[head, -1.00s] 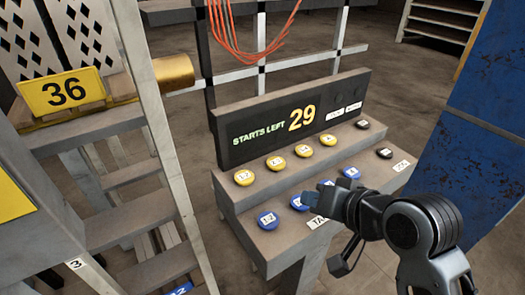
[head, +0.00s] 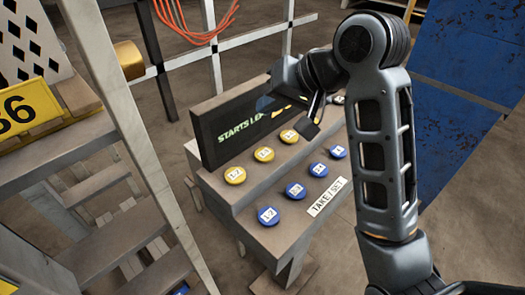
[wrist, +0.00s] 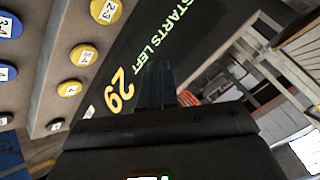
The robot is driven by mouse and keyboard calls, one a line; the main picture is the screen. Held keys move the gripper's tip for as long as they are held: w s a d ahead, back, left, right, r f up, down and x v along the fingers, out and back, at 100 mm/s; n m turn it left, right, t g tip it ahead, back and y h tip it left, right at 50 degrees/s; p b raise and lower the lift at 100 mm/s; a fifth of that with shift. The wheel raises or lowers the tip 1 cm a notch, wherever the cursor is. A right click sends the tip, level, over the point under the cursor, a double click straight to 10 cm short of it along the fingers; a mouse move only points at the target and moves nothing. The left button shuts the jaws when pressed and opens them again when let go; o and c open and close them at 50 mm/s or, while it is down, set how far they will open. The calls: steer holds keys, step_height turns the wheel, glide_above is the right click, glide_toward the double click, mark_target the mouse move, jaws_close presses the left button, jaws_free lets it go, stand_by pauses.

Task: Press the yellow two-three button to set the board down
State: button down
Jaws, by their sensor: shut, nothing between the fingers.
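The yellow two-three button (head: 264,154) is the middle of three yellow buttons showing on the console's upper step. It also shows at the top edge of the wrist view (wrist: 106,10). The display board (head: 222,133) stands behind the yellow row, its number partly hidden by my arm in the head view. My gripper (head: 265,103) is shut and empty, raised in front of the board and apart from the buttons. In the wrist view its closed fingers (wrist: 154,85) point toward the board, beside the number 29.
Yellow buttons 1-2 (head: 235,175) and 3-4 (head: 289,136) flank the two-three button. Several blue buttons (head: 296,190) line the lower step, near a white label (head: 327,197). A ladder-like frame (head: 140,150) stands left, a blue panel (head: 450,120) right. Orange cables (head: 195,30) hang behind.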

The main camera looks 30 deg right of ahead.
steer(key=shift+f, duration=0.1)
steer(key=b, duration=0.5)
glide_above(269, 155)
step_height(269, 155, down, 7)
steer(key=shift+r, duration=0.1)
steer(key=shift+f, duration=0.95)
stand_by(1.1)
steer(key=shift+f, duration=0.4)
